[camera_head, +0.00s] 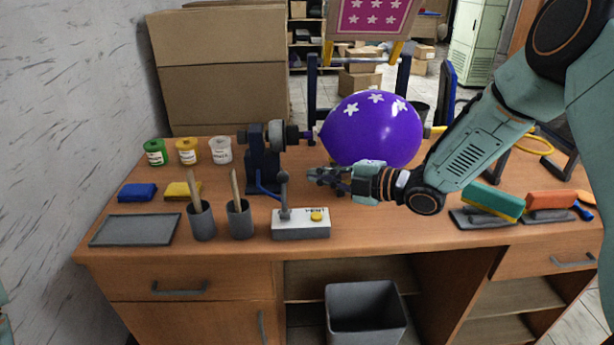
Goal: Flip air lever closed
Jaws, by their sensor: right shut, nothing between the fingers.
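The air lever (284,191) is a grey stick with a round knob, standing nearly upright on a white control box (300,225) with a yellow button. My right gripper (313,175) is shut and empty. It comes in from the right, and its fingertips are a little to the right of the lever's knob; I cannot tell whether they touch it. A purple balloon (372,130) with white stars sits on the nozzle of the dark inflating stand (263,165), just behind my right gripper. My left gripper is not in view.
Two grey cups (202,221) with wooden-handled tools stand left of the box. Paint jars (187,151), sponges (138,193) and a grey tray (134,230) are farther left. Squeegees (493,202) lie at the right. A framed screen (371,18) hangs above the balloon. A grey bin (366,316) stands below.

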